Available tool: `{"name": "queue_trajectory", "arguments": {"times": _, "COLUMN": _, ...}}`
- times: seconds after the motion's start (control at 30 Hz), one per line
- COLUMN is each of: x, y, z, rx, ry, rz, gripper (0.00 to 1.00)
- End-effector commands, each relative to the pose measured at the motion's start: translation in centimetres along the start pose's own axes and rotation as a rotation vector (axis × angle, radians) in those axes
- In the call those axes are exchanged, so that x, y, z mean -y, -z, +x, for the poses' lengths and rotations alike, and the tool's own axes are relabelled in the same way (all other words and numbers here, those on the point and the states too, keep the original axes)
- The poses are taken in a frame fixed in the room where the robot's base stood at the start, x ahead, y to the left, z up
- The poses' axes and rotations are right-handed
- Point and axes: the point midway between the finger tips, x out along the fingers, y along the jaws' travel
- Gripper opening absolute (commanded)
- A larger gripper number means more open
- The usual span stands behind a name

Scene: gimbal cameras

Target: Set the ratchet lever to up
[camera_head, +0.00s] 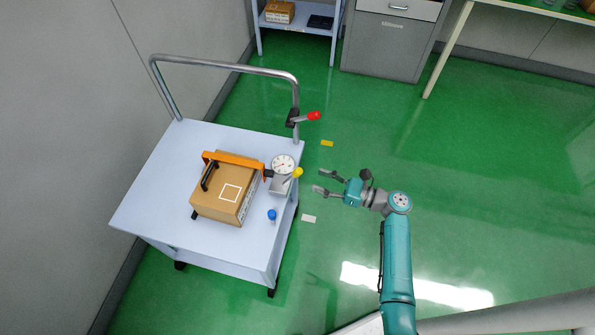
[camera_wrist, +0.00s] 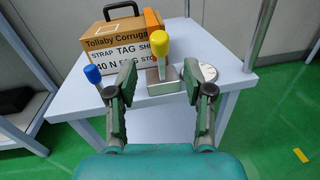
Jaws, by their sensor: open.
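A lever with a yellow knob (camera_head: 297,172), seemingly the ratchet lever, rises from a grey metal block (camera_head: 281,187) near the cart's right edge. In the wrist view the yellow knob (camera_wrist: 160,42) stands at the top of an upright-looking grey shaft. An orange strap (camera_head: 236,160) runs over a cardboard box (camera_head: 212,196) toward the block. A round dial gauge (camera_head: 283,163) sits beside it. My gripper (camera_head: 322,182) is open and empty, right of the cart. In the wrist view its fingers (camera_wrist: 158,92) frame the block from the near side, apart from it.
The pale cart (camera_head: 155,195) has a blue-capped post (camera_head: 272,215) near its right edge and a metal push bar (camera_head: 225,68) at the back. A red-handled lever (camera_head: 313,116) juts right from the bar. Green floor right of my arm is clear. A grey wall stands left.

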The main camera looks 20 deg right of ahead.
Motion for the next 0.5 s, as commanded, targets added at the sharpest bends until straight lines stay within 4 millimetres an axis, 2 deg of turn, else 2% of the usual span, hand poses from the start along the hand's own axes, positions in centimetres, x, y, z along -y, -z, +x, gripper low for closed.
{"name": "queue_trajectory", "arguments": {"times": 0.2, "x": -0.1, "y": 0.0, "z": 4.0, "rx": -0.001, "ry": -0.004, "rz": -0.003, "gripper": 0.52}}
{"name": "queue_trajectory", "arguments": {"times": 0.5, "x": 0.0, "y": 0.0, "z": 7.6, "rx": -0.001, "ry": -0.001, "rz": -0.003, "gripper": 0.52}}
